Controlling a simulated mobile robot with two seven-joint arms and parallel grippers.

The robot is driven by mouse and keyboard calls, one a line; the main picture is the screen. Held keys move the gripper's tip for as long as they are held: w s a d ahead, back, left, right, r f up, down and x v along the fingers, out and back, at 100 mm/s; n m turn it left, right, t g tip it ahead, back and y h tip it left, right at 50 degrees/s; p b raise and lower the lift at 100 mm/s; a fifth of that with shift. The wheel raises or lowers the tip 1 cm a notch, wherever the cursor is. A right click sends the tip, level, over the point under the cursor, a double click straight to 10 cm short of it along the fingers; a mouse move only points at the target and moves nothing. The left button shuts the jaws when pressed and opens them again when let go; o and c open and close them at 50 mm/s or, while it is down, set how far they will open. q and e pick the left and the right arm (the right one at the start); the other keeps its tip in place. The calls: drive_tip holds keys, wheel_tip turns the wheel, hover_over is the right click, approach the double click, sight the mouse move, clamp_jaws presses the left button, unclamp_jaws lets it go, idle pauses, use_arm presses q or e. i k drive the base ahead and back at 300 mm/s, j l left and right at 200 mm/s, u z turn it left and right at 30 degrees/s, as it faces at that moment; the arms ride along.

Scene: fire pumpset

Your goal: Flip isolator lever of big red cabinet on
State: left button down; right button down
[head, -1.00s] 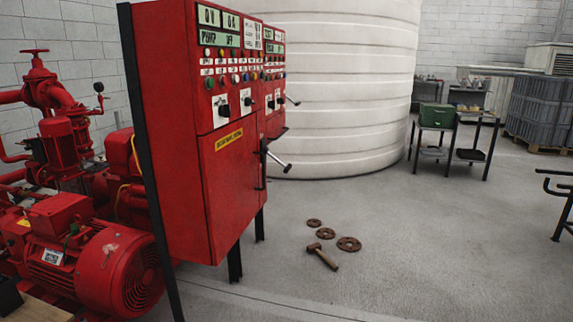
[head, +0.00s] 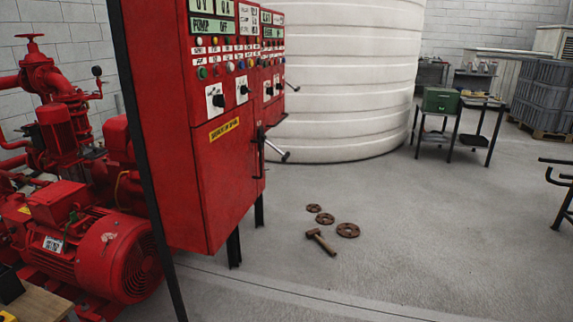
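The big red cabinet (head: 205,150) stands at the left of centre in the head view, on black legs, its front turned to the right. Its upper panel has displays, coloured buttons and black rotary switches (head: 217,100). A metal lever with a dark grip (head: 277,150) sticks out from the front edge, sloping down to the right. A smaller lever (head: 291,87) shows higher up, behind it. I cannot tell from this angle which position either lever is in. Neither of my grippers is in view.
Red pumps and a motor (head: 90,245) fill the left side. A white tank (head: 340,80) stands behind the cabinet. A hammer (head: 321,242) and rusty flanges (head: 347,230) lie on the floor. A side table with a green box (head: 441,100) is at the right. The floor right of the cabinet is otherwise open.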

sight(277, 150)
drive_tip(key=i+l, duration=0.25)
drive_tip(key=l, duration=0.15)
drive_tip(key=i+l, duration=0.3)
drive_tip(key=i+l+u, duration=0.1)
drive_tip(key=i+l, duration=0.15)
drive_tip(key=l, duration=0.2)
drive_tip(key=i+l, duration=0.25)
drive_tip(key=l, duration=0.15)
drive_tip(key=i+l, duration=0.25)
drive_tip(key=l, duration=0.2)
drive_tip(key=i+l+u, duration=0.1)
drive_tip(key=i+l, duration=0.15)
drive_tip(key=l, duration=0.15)
drive_tip(key=i+l, duration=0.25)
drive_tip(key=l, duration=0.15)
drive_tip(key=i+j, duration=0.8)
drive_tip(key=i+u, duration=0.05)
